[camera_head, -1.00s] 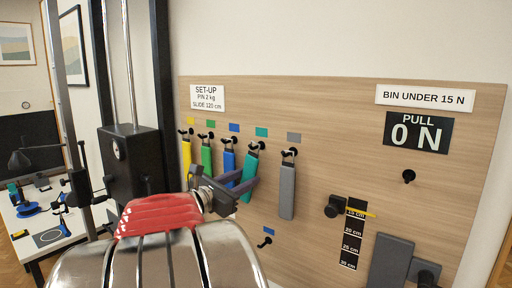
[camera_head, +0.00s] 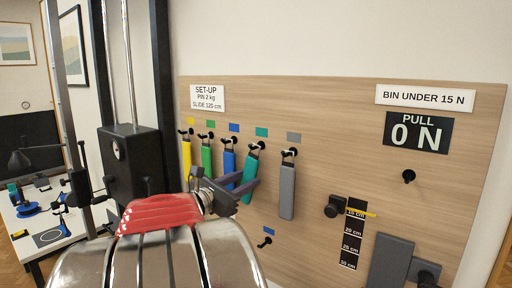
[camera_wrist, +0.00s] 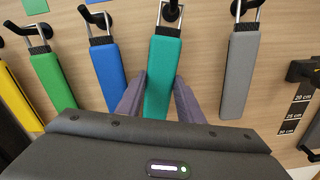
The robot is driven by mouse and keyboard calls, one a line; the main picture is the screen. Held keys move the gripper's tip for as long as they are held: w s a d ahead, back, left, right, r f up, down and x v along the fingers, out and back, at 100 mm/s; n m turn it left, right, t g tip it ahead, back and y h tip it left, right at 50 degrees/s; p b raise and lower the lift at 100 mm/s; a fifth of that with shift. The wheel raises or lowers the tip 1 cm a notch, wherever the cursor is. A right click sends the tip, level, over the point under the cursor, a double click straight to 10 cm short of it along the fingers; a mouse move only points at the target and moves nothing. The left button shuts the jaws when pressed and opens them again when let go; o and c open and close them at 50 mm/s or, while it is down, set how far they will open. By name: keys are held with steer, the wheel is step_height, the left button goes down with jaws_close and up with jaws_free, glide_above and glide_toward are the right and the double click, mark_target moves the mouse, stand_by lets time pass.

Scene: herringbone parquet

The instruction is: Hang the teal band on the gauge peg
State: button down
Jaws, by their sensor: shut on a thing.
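The teal band (camera_head: 250,168) hangs by its top loop from a black peg on the wooden board, under a teal tag. It also shows in the wrist view (camera_wrist: 164,70), with its wire loop over the peg. My gripper (camera_head: 246,189) is shut on the teal band's lower part; in the wrist view its fingers (camera_wrist: 159,97) lie on either side of the band. The gauge peg (camera_head: 409,176), a bare black peg, sticks out below the PULL display (camera_head: 418,132), which reads 0 N.
Yellow (camera_head: 186,160), green (camera_head: 206,157) and blue (camera_head: 229,162) bands hang to the left, close to the teal one. A grey band (camera_head: 287,190) hangs to the right. A black knob (camera_head: 334,207) and a centimetre scale (camera_head: 352,236) are farther right.

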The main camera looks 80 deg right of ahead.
steer(key=c, duration=1.2)
jaws_free()
steer(key=shift+o, duration=0.2)
steer(key=shift+a, duration=0.1)
steer(key=v, duration=1.3)
steer(key=shift+w+a, duration=0.2)
steer(key=shift+a, duration=0.05)
